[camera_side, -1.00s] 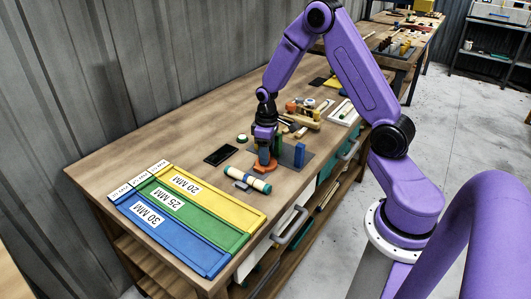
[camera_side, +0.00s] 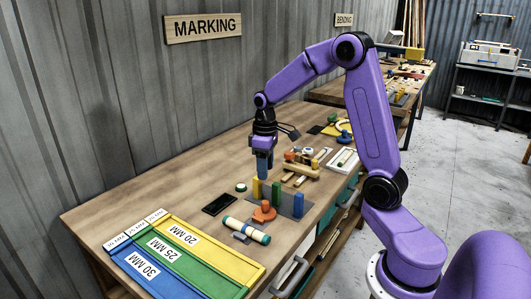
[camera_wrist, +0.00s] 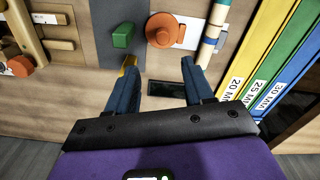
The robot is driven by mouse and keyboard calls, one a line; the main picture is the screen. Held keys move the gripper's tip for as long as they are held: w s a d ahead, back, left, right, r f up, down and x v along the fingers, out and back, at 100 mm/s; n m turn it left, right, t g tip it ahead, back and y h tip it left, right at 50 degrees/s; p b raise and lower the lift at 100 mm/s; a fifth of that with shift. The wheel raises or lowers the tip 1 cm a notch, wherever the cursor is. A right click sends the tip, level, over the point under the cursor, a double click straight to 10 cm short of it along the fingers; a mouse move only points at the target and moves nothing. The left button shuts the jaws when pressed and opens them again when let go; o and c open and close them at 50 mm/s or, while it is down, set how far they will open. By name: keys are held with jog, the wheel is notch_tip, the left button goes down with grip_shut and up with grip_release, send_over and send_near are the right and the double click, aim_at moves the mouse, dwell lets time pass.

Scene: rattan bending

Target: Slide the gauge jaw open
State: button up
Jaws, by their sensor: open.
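A dark grey plate (camera_side: 284,201) on the bench carries a yellow block (camera_side: 256,190), a green block (camera_side: 276,194) and a blue block (camera_side: 299,205). An orange piece with a round knob (camera_side: 264,212) sits at its near-left edge; it also shows in the wrist view (camera_wrist: 163,30). This looks like the gauge, but I cannot tell which part is its jaw. My gripper (camera_side: 264,174) hangs above the bench, behind the yellow block in the side view. In the wrist view its blue fingers (camera_wrist: 160,70) are spread and empty, with the left fingertip overlapping the yellow block (camera_wrist: 131,61).
A banded rod (camera_side: 246,230) lies left of the plate. A black flat slab (camera_side: 219,204) and a small green-topped disc (camera_side: 241,187) lie on the bench. Wooden pieces (camera_side: 300,170) stand right of my gripper. Blue, green and yellow labelled trays (camera_side: 180,250) fill the front left.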

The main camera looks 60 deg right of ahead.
jog(key=shift+r, duration=2.25)
jog(key=shift+a, duration=0.1)
jog(key=s+a+n, duration=0.4)
jog(key=s+a, duration=0.6)
jog(key=a, duration=0.4)
jog(key=s+a+f+n, duration=0.1)
jog(key=s+a+n, duration=0.1)
jog(key=s, duration=0.6)
jog(key=s+a+n, duration=0.1)
jog(key=s+n, duration=0.2)
jog(key=s, duration=0.6)
jog(key=shift+s+a+f, duration=0.25)
jog(key=shift+a+f, duration=0.1)
jog(key=shift+f, duration=0.05)
